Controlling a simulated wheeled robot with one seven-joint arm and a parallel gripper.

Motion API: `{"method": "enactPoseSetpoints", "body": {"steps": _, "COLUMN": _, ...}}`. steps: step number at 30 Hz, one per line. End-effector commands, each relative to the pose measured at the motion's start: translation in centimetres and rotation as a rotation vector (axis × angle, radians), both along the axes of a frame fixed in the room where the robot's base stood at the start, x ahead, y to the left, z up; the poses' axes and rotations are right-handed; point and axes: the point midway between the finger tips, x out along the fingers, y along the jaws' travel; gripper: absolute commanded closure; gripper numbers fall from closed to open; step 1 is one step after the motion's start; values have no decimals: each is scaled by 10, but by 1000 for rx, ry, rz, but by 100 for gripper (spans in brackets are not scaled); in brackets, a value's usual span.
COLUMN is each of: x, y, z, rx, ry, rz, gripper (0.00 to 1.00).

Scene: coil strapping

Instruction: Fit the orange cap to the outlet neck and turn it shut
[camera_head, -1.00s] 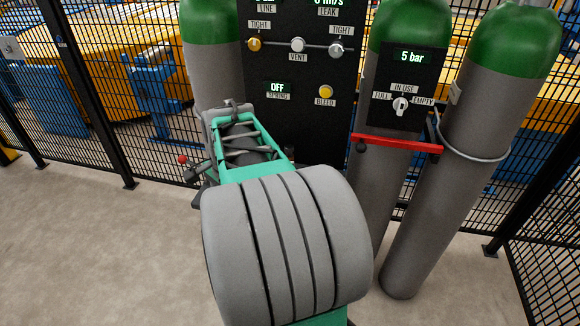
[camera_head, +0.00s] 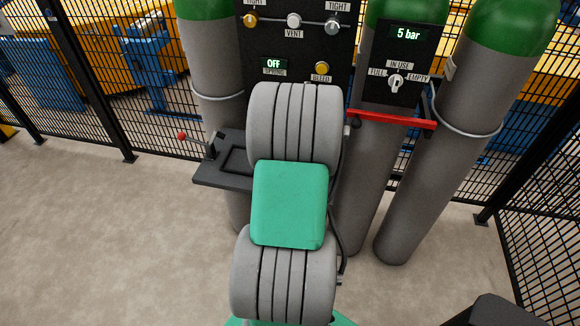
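I cannot make out an orange cap or an outlet neck in the head view. My own arm, with grey ribbed joints and a green link, fills the middle and hides part of the scene. My gripper is not visible. Grey gas cylinders with green shoulders stand at the left (camera_head: 212,75), the middle (camera_head: 366,175) and the right (camera_head: 432,150); their tops are cut off by the frame. A black panel (camera_head: 290,48) carries TIGHT and VENT knobs, a SPRING display reading OFF, and a yellow BLEED knob (camera_head: 322,68).
A dark shelf (camera_head: 215,172) with a red-balled lever (camera_head: 182,136) juts out left of my arm. A red bar (camera_head: 395,119) crosses below a small panel (camera_head: 385,88) reading 5 bar. Black mesh fencing (camera_head: 95,85) stands behind. Left floor (camera_head: 90,220) is clear.

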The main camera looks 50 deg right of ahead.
Motion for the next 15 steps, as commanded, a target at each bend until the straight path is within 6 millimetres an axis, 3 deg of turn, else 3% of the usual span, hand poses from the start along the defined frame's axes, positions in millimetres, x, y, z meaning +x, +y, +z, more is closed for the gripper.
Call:
{"method": "enactPoseSetpoints", "body": {"steps": 4, "x": 0, "y": 0, "z": 0, "rx": 0, "ry": 0, "rz": 0, "gripper": 37}}
{"method": "enactPoseSetpoints", "body": {"steps": 15, "x": 0, "y": 0, "z": 1, "rx": 0, "ry": 0, "rz": 1, "gripper": 67}}
